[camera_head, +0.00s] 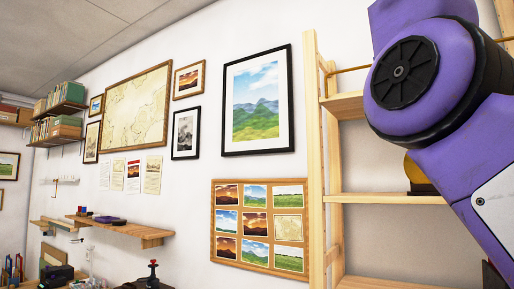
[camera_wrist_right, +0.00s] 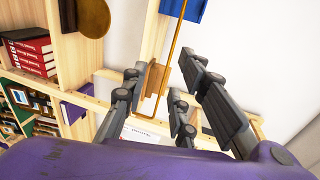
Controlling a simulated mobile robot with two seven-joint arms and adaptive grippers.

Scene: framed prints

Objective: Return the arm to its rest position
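My right arm (camera_head: 430,110) shows as purple links with a dark round joint cap at the upper right of the head view, raised in front of the wooden shelf rack. Its gripper is outside the head view. In the right wrist view my right gripper (camera_wrist_right: 164,70) has its dark grey fingers spread apart. A brown wooden piece with a thin rod (camera_wrist_right: 156,78) shows in the gap, close to the left fingertip; I cannot tell its distance. No thing is clearly gripped. My left arm and left gripper are not in view.
The wooden rack (camera_head: 317,150) stands beside and behind my right arm. Red books (camera_wrist_right: 30,52), a round brown thing (camera_wrist_right: 86,17) and a blue thing (camera_wrist_right: 184,10) are near the right gripper. A black-framed landscape (camera_head: 257,102) and a corkboard (camera_head: 259,263) hang on the wall.

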